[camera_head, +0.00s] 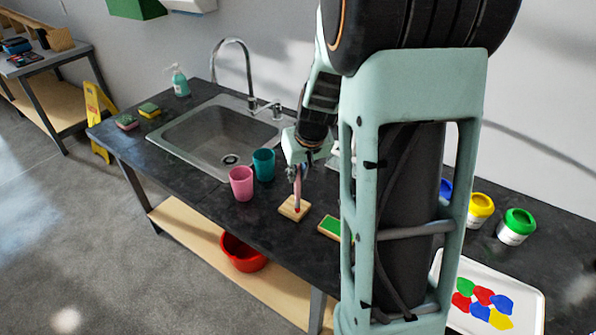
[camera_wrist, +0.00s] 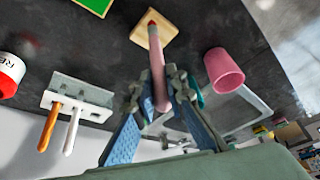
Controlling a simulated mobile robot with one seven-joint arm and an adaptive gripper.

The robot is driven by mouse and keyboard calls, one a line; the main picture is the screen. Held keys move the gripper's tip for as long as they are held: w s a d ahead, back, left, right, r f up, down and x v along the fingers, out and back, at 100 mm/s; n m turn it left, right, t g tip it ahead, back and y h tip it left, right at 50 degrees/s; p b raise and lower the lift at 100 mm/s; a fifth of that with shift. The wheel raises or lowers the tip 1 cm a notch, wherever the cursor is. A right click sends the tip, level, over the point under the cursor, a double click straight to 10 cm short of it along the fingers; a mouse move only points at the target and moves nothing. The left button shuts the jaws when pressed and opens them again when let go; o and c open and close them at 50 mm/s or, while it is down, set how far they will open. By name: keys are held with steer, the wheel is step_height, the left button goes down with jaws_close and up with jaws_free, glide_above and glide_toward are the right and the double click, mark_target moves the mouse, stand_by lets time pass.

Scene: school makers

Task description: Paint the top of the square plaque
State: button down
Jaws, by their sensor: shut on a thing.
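The square plaque (camera_head: 287,210) is a small bare-wood square lying on the dark counter. It also shows at the top of the wrist view (camera_wrist: 143,33). My gripper (camera_head: 298,172) is above it, shut on a pink-handled brush (camera_head: 297,191). In the wrist view, my gripper's fingers (camera_wrist: 168,88) close around the brush handle (camera_wrist: 158,78). The brush points down and its red tip (camera_wrist: 152,23) is at the plaque's top, seemingly touching. I cannot tell whether any red marks lie under the tip. The visible plaque face is plain wood.
A green-topped plaque (camera_head: 331,227) lies to the right. Pink (camera_head: 241,184) and teal (camera_head: 264,164) cups stand left, by the sink (camera_head: 190,135). A paint palette (camera_head: 531,307) and yellow (camera_head: 480,210) and green (camera_head: 516,226) pots are right. A brush holder (camera_wrist: 88,93) shows in the wrist view.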

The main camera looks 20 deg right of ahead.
steer(key=shift+f+b, duration=0.35)
steer(key=shift+f, duration=0.4)
steer(key=shift+w+a+r+p, duration=0.15)
steer(key=shift+w+r+p, duration=0.05)
steer(key=shift+p, duration=0.1)
steer(key=shift+w+d, duration=0.55)
steer(key=shift+w, duration=2.6)
step_height(320, 180, up, 7)
steer(key=p, duration=0.4)
steer(key=shift+p, duration=0.4)
stand_by(0.8)
